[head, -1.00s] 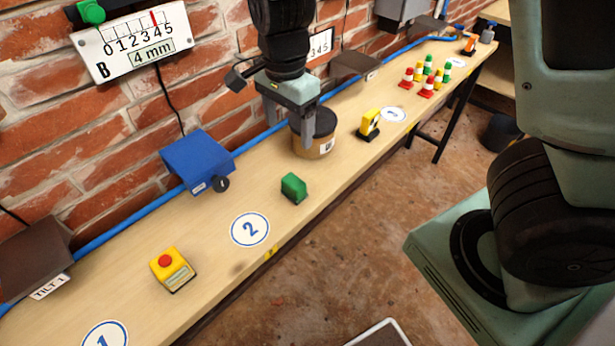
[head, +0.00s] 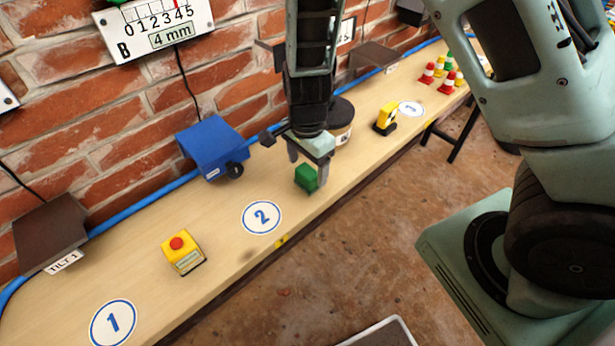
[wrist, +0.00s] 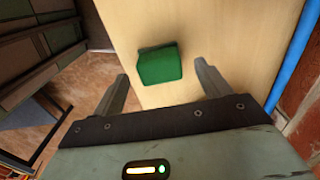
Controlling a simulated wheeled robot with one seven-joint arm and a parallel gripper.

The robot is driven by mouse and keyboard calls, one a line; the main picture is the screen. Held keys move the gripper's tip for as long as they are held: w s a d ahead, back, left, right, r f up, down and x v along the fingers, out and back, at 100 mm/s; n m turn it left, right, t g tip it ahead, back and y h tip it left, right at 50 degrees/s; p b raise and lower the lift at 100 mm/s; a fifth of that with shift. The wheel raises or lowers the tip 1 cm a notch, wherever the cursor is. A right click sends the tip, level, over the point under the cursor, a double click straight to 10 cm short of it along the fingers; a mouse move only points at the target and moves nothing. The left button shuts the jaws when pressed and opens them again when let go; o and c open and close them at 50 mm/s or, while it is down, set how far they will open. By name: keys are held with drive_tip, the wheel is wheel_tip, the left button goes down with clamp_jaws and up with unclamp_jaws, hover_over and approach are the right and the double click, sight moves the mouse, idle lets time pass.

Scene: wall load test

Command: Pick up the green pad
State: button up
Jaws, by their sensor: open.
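The green pad (head: 306,178) is a small green block on the wooden bench, just right of the number 2 disc. It also shows in the wrist view (wrist: 160,65), lying on the bench top ahead of my fingers, between their lines. My gripper (head: 308,168) is open and empty, above and close behind the pad in the head view. In the wrist view its two fingers (wrist: 163,78) stand apart with the pad beyond their tips. The exact height of the fingertips over the bench is hard to tell.
A blue box (head: 212,146) is at the wall, and a yellow block with a red button (head: 183,254) sits to the left. A yellow object (head: 386,118) and small cones are farther right. The bench's front edge is close to the pad.

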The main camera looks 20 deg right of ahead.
drive_tip(key=shift+f, duration=1.45)
drive_tip(key=c, duration=1.2)
